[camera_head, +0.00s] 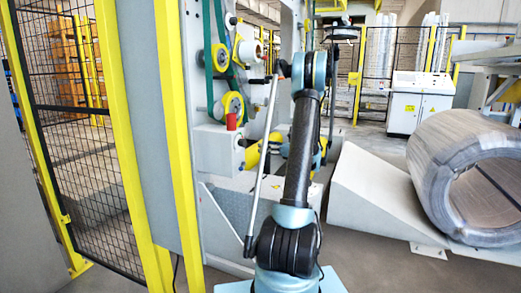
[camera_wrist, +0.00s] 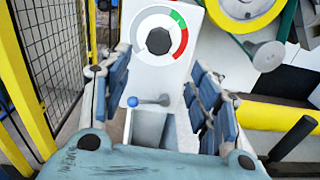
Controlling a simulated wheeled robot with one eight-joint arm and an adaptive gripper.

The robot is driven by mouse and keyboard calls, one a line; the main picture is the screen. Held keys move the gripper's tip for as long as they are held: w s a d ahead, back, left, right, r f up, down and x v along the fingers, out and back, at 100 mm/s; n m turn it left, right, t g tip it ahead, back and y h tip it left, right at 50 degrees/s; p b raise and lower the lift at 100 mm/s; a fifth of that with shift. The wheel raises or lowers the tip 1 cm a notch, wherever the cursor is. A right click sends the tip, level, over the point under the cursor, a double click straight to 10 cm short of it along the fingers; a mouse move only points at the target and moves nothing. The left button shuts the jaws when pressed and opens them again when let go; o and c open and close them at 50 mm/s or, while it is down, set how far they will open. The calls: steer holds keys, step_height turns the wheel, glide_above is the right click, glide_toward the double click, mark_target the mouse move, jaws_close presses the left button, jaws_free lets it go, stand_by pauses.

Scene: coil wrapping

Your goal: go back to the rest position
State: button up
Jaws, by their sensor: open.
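My gripper (camera_wrist: 158,72) is open in the wrist view, with one dark blue padded finger on each side and nothing between them. Beyond the fingers is a white machine panel with a round dial (camera_wrist: 157,40) that has a green and a red arc. A small lever with a blue knob (camera_wrist: 150,101) shows between the fingers, seemingly apart from them. In the head view my arm stands raised in front of the wrapping machine (camera_head: 219,150); I cannot make out the gripper's fingers there.
A large wrapped coil (camera_head: 440,165) lies at the right beside a sloped grey cradle (camera_head: 370,190). A yellow-framed mesh fence (camera_head: 85,170) stands at the left. A red part (camera_head: 231,121) sits on the machine's box. A white control cabinet (camera_head: 418,103) stands behind open floor.

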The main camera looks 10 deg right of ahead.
stand_by(0.3)
steer(key=s+a+r+n+g+h, duration=0.1)
steer(key=s+a+n+g+h, duration=0.2)
steer(key=s+a+n, duration=0.65)
steer(key=s+a+r+n+g+h, duration=0.1)
steer(key=s+a+n+g+h, duration=0.2)
steer(key=s+a, duration=0.75)
steer(key=s+d+f+n+h, duration=0.3)
steer(key=s+n, duration=0.1)
steer(key=s, duration=0.6)
steer(key=s+d+f+n+g+h, duration=0.1)
steer(key=s+d+f+n+h, duration=0.1)
steer(key=s, duration=0.7)
steer(key=s+d+f+n+g+h, duration=0.1)
steer(key=s+d+f+n+h, duration=0.2)
steer(key=s, duration=0.7)
step_height(320, 180, down, 3)
steer(key=d+n, duration=0.2)
steer(key=n, duration=0.2)
steer(key=shift+s+f+n+h, duration=0.15)
steer(key=shift+s+n+h, duration=0.15)
steer(key=shift+s+n, duration=0.05)
